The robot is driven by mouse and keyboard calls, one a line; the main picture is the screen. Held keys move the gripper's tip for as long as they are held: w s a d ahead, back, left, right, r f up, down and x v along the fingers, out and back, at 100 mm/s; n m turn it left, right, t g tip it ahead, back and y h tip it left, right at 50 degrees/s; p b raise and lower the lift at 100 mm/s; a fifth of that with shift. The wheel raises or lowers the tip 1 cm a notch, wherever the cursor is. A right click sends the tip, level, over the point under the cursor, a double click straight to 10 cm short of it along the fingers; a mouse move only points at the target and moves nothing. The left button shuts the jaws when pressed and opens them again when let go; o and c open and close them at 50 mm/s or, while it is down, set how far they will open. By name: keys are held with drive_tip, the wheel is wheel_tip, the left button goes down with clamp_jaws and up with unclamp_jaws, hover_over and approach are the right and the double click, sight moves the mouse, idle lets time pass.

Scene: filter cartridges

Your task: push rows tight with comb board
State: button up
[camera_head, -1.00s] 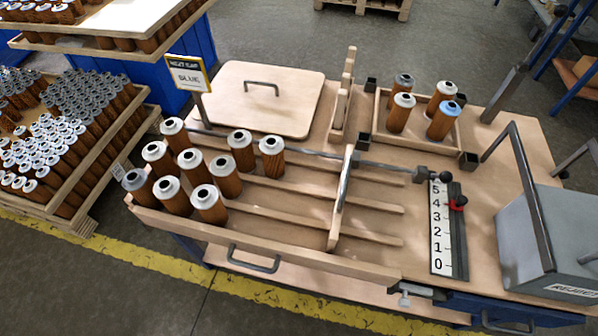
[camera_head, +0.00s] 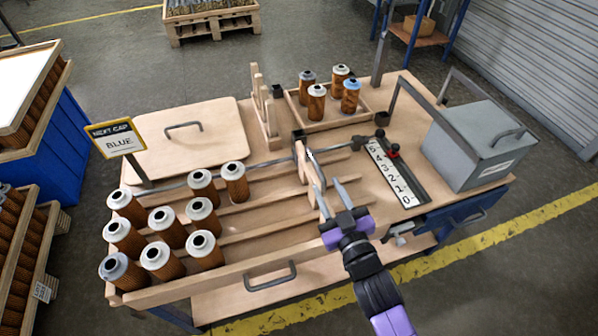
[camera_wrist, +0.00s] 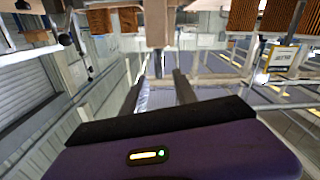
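The comb board (camera_head: 302,163) stands upright across the rails of the wooden row tray (camera_head: 220,285), with a metal handle on its right face. Several brown filter cartridges (camera_head: 165,223) with pale caps stand in rows at the tray's left, clear of the board; gaps show between some. My gripper (camera_head: 327,184) is at the board's front right, close to its handle; its two fingers are apart. Whether they touch the handle cannot be told. In the wrist view the fingers of my gripper (camera_wrist: 157,85) are spread, with nothing held between them.
A small crate (camera_head: 288,110) with several cartridges, one blue-capped, stands behind. A numbered scale (camera_head: 390,172) and a grey reject box (camera_head: 480,140) are to the right. A handled lid (camera_head: 185,150) lies at back left.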

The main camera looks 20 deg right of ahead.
sight(322, 177)
drive_tip(key=w+p, duration=0.1)
drive_tip(key=w, duration=0.6)
drive_tip(key=shift+w, duration=0.25)
clamp_jaws()
idle(1.2)
